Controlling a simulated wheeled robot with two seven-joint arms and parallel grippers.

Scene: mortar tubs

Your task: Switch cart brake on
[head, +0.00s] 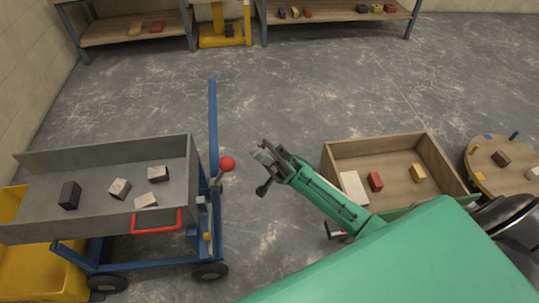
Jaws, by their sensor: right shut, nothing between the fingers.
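A cart (153,251) with a blue frame and a grey tub (95,155) stands at the left. A lever with a red ball knob (227,163) sits at the tub's right end, beside the blue upright post. The knob stands above the lever's short grey rod. My right gripper (261,153) is shut and empty, a little to the right of the red knob and apart from it in the picture. Its green arm comes in from the lower right. My left gripper is not in view.
Several blocks lie in the grey tub, with a red handle (157,222) on its near side. A wooden box (376,147) with blocks stands right of my gripper, and a round table (490,155) beyond it. Shelves (135,29) line the back. The middle floor is clear.

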